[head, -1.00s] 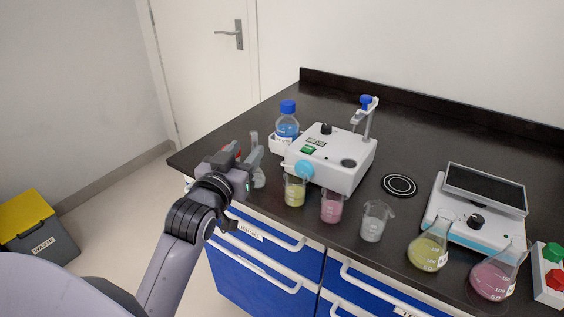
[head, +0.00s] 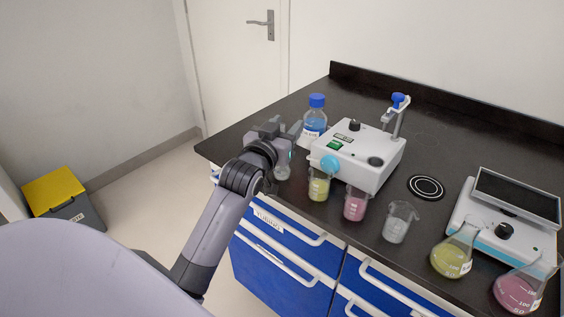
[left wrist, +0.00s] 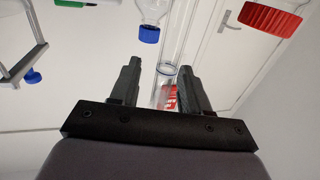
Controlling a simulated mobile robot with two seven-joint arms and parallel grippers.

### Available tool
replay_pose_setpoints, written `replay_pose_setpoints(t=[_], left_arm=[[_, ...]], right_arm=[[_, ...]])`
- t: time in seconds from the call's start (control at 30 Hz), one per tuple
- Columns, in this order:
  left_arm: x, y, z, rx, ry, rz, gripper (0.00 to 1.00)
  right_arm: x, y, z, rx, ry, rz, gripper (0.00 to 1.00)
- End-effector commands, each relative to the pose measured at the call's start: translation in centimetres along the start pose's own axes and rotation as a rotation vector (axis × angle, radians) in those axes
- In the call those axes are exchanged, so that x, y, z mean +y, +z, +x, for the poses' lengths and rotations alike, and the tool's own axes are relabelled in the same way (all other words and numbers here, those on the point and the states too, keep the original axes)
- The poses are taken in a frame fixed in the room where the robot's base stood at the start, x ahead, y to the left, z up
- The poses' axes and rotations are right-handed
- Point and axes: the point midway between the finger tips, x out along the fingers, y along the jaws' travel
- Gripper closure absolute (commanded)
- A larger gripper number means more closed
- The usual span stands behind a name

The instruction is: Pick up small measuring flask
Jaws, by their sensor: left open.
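The small measuring flask (head: 282,172) is clear glass and stands at the left end of the black bench. My gripper hides its upper part in the head view. In the left wrist view its narrow glass neck (left wrist: 168,72) shows between the two fingers, nearer the right one. My left gripper (head: 284,136) is open around the neck; I cannot tell whether a finger touches it. Its spread fingers also show in the left wrist view (left wrist: 159,82). My right gripper is not in view.
A blue-capped bottle (head: 315,120) and a white heating device (head: 358,152) stand close right of the flask. Several beakers, including a yellow one (head: 319,185), line the front. A red-capped bottle (left wrist: 275,14) is near in the left wrist view.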

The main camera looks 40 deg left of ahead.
Motion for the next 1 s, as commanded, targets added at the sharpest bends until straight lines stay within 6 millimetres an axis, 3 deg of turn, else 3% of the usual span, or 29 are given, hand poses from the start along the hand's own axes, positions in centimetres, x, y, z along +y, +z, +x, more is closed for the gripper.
replay_pose_setpoints(t=[0.1,0.27,0.73,0.87,1.0], left_arm=[[0.0,0.0,0.0,0.000,0.000,0.000,0.54],[0.0,0.0,0.0,-0.001,0.000,0.000,1.00],[0.0,-0.9,0.0,0.001,0.000,0.000,1.00],[0.0,-2.6,0.0,0.005,0.000,0.001,1.00],[0.0,-5.9,0.0,0.008,0.000,0.001,1.00]], right_arm=[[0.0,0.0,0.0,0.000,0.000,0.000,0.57],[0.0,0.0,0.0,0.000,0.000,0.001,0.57],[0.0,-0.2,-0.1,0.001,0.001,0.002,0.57],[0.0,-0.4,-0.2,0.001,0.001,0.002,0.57],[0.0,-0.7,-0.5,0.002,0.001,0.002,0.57]])
